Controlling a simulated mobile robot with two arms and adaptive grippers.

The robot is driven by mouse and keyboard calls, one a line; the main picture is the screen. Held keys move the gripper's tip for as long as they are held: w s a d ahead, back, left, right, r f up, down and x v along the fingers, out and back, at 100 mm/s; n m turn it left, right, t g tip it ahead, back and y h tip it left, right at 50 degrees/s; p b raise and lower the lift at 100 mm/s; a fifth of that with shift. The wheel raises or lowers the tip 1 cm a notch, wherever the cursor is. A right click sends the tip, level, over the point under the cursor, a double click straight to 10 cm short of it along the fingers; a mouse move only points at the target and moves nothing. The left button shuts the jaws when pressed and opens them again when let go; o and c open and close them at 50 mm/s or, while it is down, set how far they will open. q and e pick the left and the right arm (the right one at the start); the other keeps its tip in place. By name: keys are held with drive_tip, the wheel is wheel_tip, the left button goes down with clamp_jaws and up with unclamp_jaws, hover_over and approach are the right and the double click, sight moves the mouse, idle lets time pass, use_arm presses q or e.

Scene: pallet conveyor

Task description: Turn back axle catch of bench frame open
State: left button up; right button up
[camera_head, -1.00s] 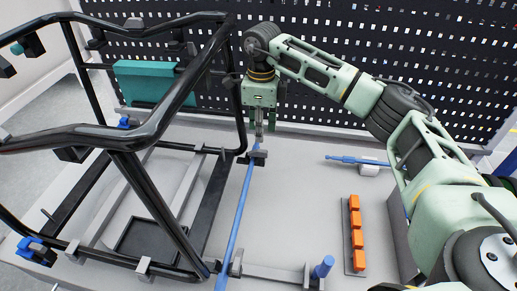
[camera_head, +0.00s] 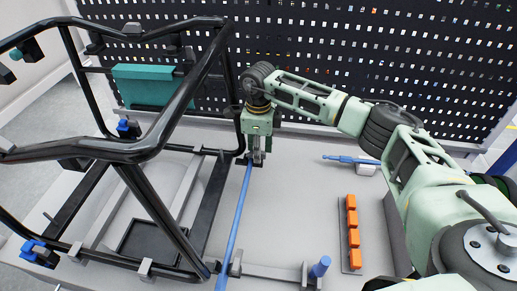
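The black tubular bench frame (camera_head: 150,140) fills the left half of the head view. A long blue axle (camera_head: 238,220) lies along its right side, running from the front edge towards the back. The small dark back axle catch (camera_head: 257,160) is at the axle's far end, mostly hidden by my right gripper. My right gripper (camera_head: 257,154) points down right at the catch, its fingertips overlapping it in the picture. I cannot tell whether the fingers are closed on it. My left gripper is not in view.
A grey bracket with an upright blue pin (camera_head: 320,267) stands at the front. A strip of orange blocks (camera_head: 352,232) and a blue tool (camera_head: 350,160) lie to the right. A teal box (camera_head: 145,86) sits behind the frame, before a black perforated panel (camera_head: 330,45).

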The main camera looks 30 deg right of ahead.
clamp_jaws()
drive_tip(key=shift+m+b, duration=0.4)
drive_tip(key=shift+m, duration=0.4)
drive_tip(key=shift+o, duration=0.5)
unclamp_jaws()
